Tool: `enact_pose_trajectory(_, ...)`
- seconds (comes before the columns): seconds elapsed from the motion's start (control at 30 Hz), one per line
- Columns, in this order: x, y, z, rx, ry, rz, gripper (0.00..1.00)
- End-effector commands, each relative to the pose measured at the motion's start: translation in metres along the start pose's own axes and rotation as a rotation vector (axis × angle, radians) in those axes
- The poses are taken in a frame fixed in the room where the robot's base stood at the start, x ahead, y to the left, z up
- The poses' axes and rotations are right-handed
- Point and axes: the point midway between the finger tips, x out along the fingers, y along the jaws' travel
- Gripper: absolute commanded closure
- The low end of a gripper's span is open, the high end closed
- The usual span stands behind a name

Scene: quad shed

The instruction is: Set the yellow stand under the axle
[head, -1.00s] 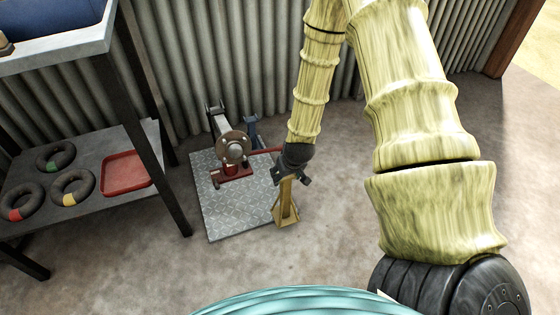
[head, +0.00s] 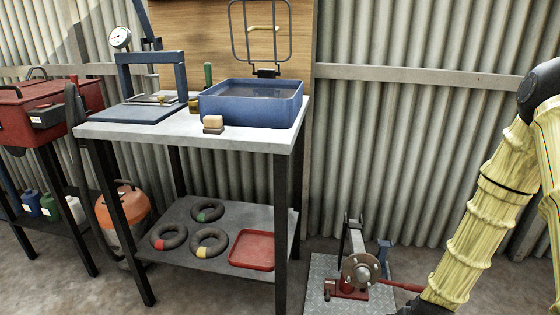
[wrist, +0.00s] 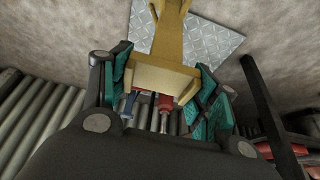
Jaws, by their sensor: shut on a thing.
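In the wrist view my gripper (wrist: 163,88) is shut on the yellow stand (wrist: 165,77), with its green pads on either side of it. The stand's lower part stretches toward the top of the picture, in front of the metal plate (wrist: 215,42); I cannot tell whether it touches the floor or plate. In the head view the axle with its round hub (head: 360,270) is held up over the tread plate (head: 322,268), above a red jack (head: 345,291). My gripper and the yellow stand are outside the head view.
A bench (head: 230,139) stands left of the plate, with a blue basin (head: 250,108) on top. Its lower shelf (head: 180,265) holds several rings and a red tray (head: 252,250). A red bar (head: 400,285) reaches right from the jack. A corrugated wall (head: 420,150) closes the back.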

Motion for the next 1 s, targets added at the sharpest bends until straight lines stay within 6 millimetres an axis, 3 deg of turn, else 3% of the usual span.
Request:
enact_pose_trajectory(0.2, -0.028, -0.045, -0.034, -0.042, 0.01, -0.027, 1.0)
enact_pose_trajectory(0.5, -0.07, -0.105, -0.067, -0.097, 0.011, -0.055, 1.0)
enact_pose_trajectory(0.8, -0.113, -0.161, -0.085, -0.152, 0.008, -0.07, 1.0)
enact_pose_trajectory(1.0, -0.134, -0.187, -0.089, -0.178, 0.003, -0.073, 1.0)
